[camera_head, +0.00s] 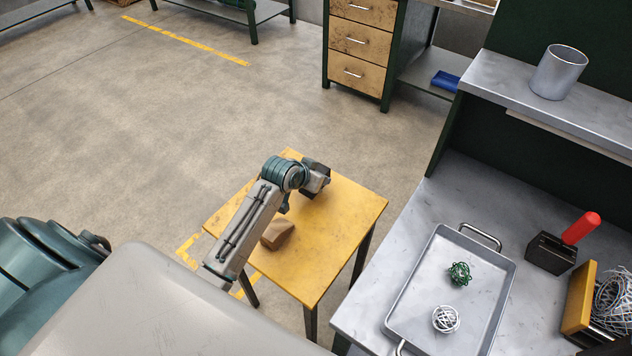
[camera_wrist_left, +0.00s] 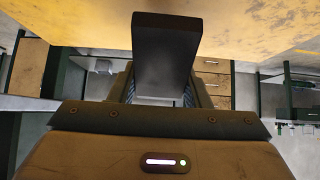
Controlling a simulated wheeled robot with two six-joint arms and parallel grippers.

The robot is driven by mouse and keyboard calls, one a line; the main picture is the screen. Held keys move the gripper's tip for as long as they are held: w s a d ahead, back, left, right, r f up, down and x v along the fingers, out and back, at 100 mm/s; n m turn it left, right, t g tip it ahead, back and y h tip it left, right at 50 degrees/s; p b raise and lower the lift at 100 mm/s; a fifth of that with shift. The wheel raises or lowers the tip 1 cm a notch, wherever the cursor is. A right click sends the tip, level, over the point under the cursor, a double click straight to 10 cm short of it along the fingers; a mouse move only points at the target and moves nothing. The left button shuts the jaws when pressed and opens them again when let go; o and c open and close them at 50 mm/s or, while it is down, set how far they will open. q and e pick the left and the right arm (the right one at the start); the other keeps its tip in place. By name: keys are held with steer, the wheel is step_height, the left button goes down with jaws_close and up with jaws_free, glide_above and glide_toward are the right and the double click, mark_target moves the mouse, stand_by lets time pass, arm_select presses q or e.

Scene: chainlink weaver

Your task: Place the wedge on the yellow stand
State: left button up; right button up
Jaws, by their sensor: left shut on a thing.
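The yellow stand (camera_head: 343,219) is a low table with a worn yellow top and dark legs, left of the workbench. My left gripper (camera_head: 313,187) is over its far part, shut on a dark block (camera_head: 317,164). In the left wrist view the dark block (camera_wrist_left: 166,50) stands out from between the fingers, against the yellow top (camera_wrist_left: 255,22). I cannot tell whether the block touches the top. A brown wedge-shaped block (camera_head: 277,235) lies on the near left part of the stand, partly behind my arm. My right gripper is out of view.
The workbench (camera_head: 355,317) at right carries a metal tray (camera_head: 393,318) with a green wire ball (camera_head: 459,274) and a silver one (camera_head: 446,319), and a black holder (camera_head: 548,254) with a red handle (camera_head: 582,227). A grey cup (camera_head: 559,73) stands on the shelf above. The right side of the stand's top is clear.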

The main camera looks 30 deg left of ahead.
arm_select(q)
steer(key=shift+f, duration=1.75)
steer(key=shift+f, duration=0.1)
steer(key=o, duration=1.2)
steer(key=v, duration=1.2)
